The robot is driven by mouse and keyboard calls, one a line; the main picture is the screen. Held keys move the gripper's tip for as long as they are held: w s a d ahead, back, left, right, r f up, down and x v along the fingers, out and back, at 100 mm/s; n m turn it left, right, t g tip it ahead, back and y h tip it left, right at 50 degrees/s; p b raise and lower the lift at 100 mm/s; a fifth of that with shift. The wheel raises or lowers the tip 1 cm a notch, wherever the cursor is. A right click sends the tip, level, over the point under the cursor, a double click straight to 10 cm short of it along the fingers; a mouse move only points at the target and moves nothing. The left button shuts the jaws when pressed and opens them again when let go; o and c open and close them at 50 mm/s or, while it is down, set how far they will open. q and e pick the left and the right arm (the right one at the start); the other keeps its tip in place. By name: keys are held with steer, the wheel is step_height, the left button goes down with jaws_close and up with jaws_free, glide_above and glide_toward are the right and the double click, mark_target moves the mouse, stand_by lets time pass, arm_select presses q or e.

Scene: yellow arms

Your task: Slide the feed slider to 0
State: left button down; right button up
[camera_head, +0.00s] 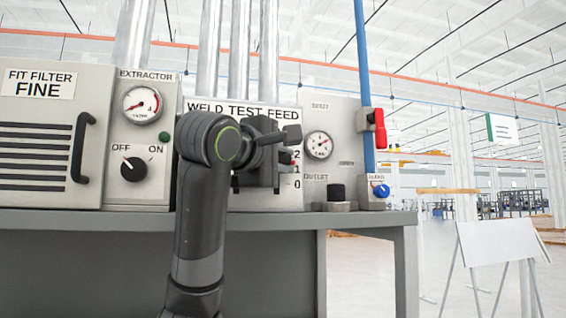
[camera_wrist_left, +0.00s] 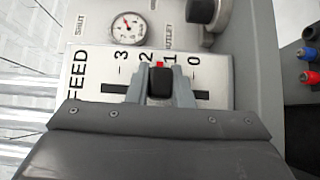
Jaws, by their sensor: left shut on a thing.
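The feed slider is on the white WELD TEST FEED panel (camera_head: 243,112), which has a vertical scale. In the left wrist view the scale (camera_wrist_left: 158,58) reads 3, 2, 1, 0 beside a dark slot (camera_wrist_left: 197,95). The slider's black knob (camera_wrist_left: 160,84) sits between my fingers, and its red pointer (camera_wrist_left: 160,65) stands between 2 and 1. My left gripper (camera_head: 280,170) is shut on the knob and covers most of the slot in the head view. It also shows in the left wrist view (camera_wrist_left: 160,90). My right gripper is not in view.
A gauge (camera_head: 318,145), a black knob (camera_head: 336,192) and a blue valve (camera_head: 380,190) are right of the panel. A red handle (camera_head: 379,128) is above the valve. The extractor panel (camera_head: 146,105) is to the left. A grey bench (camera_head: 130,221) runs below.

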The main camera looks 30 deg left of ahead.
arm_select(q)
steer(key=c, duration=1.3)
jaws_free()
steer(key=s+b, duration=0.5)
steer(key=b, duration=0.1)
steer(key=s+d+b, duration=0.1)
steer(key=s+b, duration=0.5)
steer(key=b, duration=0.1)
steer(key=s+b, duration=0.6)
steer(key=b, duration=0.1)
steer(key=shift+s+d, duration=0.15)
steer(key=shift+d, duration=0.05)
steer(key=shift+o, duration=0.3)
